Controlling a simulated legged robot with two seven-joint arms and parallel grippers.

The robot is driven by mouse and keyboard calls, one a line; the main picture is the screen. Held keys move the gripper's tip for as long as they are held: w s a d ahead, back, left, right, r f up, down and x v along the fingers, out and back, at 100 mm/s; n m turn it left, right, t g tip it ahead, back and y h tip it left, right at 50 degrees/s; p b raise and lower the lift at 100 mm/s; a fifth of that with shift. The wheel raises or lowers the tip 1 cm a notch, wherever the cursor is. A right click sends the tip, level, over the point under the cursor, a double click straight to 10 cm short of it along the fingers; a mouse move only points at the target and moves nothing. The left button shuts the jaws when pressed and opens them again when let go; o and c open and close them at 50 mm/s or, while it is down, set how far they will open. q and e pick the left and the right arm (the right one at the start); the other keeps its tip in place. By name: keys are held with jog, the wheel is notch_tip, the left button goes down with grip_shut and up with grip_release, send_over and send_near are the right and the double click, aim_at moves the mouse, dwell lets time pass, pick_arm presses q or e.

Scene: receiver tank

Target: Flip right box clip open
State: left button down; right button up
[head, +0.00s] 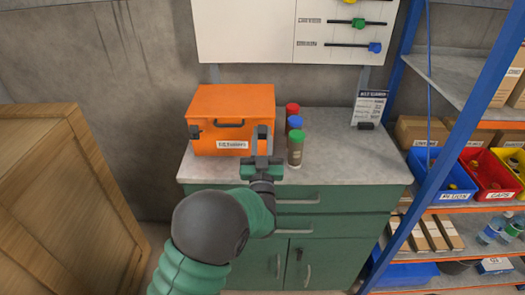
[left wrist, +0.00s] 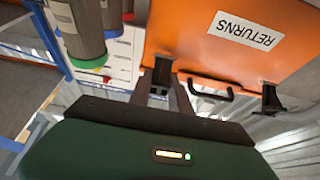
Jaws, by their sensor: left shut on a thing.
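An orange box (head: 235,97) with a RETURNS label (left wrist: 246,30) stands on the grey counter, its lid down. A dark handle (head: 229,124) is on its front. The dark left clip (head: 194,131) is at the front's left side; in the upside-down left wrist view, this clip (left wrist: 271,99) is at the right. My left gripper (head: 263,143) is at the front's right side, shut on the dark right clip (left wrist: 161,76). The gripper's fingers partly hide that clip, so its exact angle is hard to tell. My right gripper is not in view.
Several capped jars, one with a green cap (head: 296,134), stand close right of the box. A sign (head: 368,107) stands at the counter's (head: 345,155) back right. A wooden crate (head: 60,200) is at left, and a blue-framed shelf (head: 440,150) is at right.

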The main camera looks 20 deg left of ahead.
pick_arm(q)
jog(key=shift+f, duration=0.4)
jog(key=shift+r, duration=0.2)
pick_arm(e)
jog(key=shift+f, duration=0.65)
pick_arm(q)
jog(key=c, duration=1.2)
grip_release()
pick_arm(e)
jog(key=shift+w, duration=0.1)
pick_arm(q)
jog(key=b+v, duration=0.1)
jog(key=v, duration=1.6)
jog(key=shift+w+b, duration=0.15)
jog(key=shift+b, duration=0.15)
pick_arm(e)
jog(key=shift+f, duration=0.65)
pick_arm(q)
jog(key=shift+f, duration=0.15)
